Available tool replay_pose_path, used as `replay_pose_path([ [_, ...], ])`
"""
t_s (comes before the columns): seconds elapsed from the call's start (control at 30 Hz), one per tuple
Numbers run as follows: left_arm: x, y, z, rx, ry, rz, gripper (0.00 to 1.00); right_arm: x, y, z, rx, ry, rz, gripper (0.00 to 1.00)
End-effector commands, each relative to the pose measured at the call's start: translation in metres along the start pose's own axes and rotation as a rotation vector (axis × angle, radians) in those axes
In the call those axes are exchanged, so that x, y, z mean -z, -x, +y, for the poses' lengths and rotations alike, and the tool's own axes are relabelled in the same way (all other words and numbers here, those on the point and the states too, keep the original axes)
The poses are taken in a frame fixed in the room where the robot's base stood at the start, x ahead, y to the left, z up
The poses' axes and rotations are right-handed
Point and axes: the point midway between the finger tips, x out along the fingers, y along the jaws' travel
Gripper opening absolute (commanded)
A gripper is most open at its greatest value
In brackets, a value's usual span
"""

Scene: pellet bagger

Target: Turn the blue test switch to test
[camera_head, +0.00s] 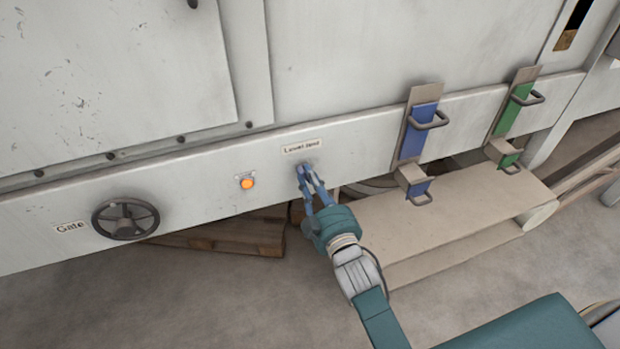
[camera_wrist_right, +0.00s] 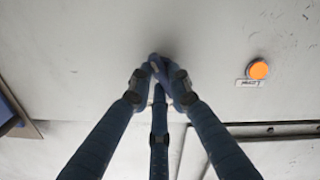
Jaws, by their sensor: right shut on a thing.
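The blue test switch (camera_wrist_right: 155,65) is on the pale machine panel, just below a small label (camera_head: 302,147). Only a little of the knob shows, and its pointing direction cannot be told. My right gripper (camera_head: 307,174) is at the panel with its fingers closed around the switch. In the right wrist view my right gripper (camera_wrist_right: 159,78) has its fingertips meeting at the knob, hiding most of it. My left gripper is not in view.
An orange lit button (camera_head: 247,183) is left of the switch, and a dark handwheel (camera_head: 125,218) labelled Gate is further left. Blue (camera_head: 418,130) and green (camera_head: 511,108) handled slides are to the right, above a beige conveyor (camera_head: 450,215). A wooden pallet (camera_head: 225,236) lies below.

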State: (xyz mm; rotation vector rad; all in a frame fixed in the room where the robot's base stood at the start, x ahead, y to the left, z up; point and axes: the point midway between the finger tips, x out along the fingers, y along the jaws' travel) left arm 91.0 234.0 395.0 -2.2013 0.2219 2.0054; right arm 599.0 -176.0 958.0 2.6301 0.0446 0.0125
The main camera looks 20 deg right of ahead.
Motion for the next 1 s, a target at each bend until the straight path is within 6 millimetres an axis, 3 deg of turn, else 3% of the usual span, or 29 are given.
replay_pose_path([
  [0.27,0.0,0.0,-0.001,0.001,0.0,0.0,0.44,-0.001,0.0,-0.001,0.002,-0.007,-0.003,0.0],
  [0.3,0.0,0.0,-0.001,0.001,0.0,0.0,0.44,-0.001,0.0,-0.001,0.002,-0.006,-0.003,0.26],
  [0.37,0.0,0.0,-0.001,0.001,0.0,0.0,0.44,-0.001,0.0,-0.001,0.002,-0.006,-0.003,0.38],
  [0.77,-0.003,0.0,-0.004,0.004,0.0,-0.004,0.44,-0.001,0.007,-0.001,0.001,-0.003,-0.002,0.38],
  [1.0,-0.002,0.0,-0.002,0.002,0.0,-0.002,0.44,-0.002,0.052,-0.001,0.003,-0.004,-0.005,0.38],
])
